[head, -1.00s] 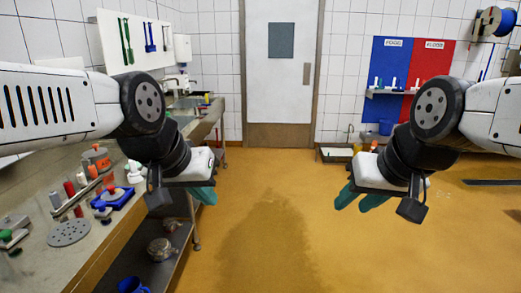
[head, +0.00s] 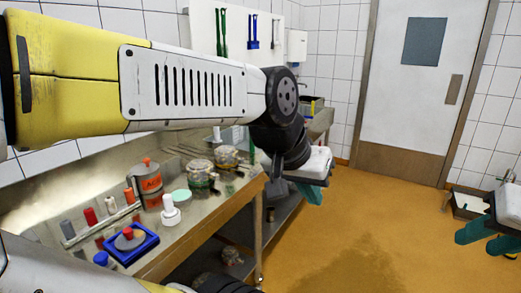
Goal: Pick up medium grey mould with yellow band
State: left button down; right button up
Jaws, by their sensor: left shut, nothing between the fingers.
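No medium grey mould with a yellow band can be made out in the head view. Two rounded, mottled grey-green vessels, one nearer (head: 200,174) and one farther (head: 227,157), stand on the steel counter; I cannot tell if either is a mould. My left gripper (head: 309,190), with teal fingers, is shut and empty in the air right of the counter's edge. My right gripper (head: 487,239) is at the right edge of the view, its teal fingers apart and partly cut off. It is empty above the floor.
The counter (head: 218,207) holds an orange-labelled can (head: 149,184), a white bottle (head: 170,211), a blue tray (head: 131,246) and several small coloured items. A lower shelf (head: 285,228) runs beneath. The orange floor (head: 385,225) is clear towards the door (head: 420,85).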

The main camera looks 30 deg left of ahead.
aim_at(226, 157)
jog(key=i+u, duration=0.4)
jog(key=i+l+u, duration=0.1)
jog(key=i+u, duration=0.45)
jog(key=u, duration=0.2)
jog(key=i+u, duration=0.2)
jog(key=u, duration=0.15)
jog(key=i+u, duration=0.15)
jog(key=u, duration=0.25)
jog(key=i+l+u, duration=0.15)
jog(key=u, duration=0.2)
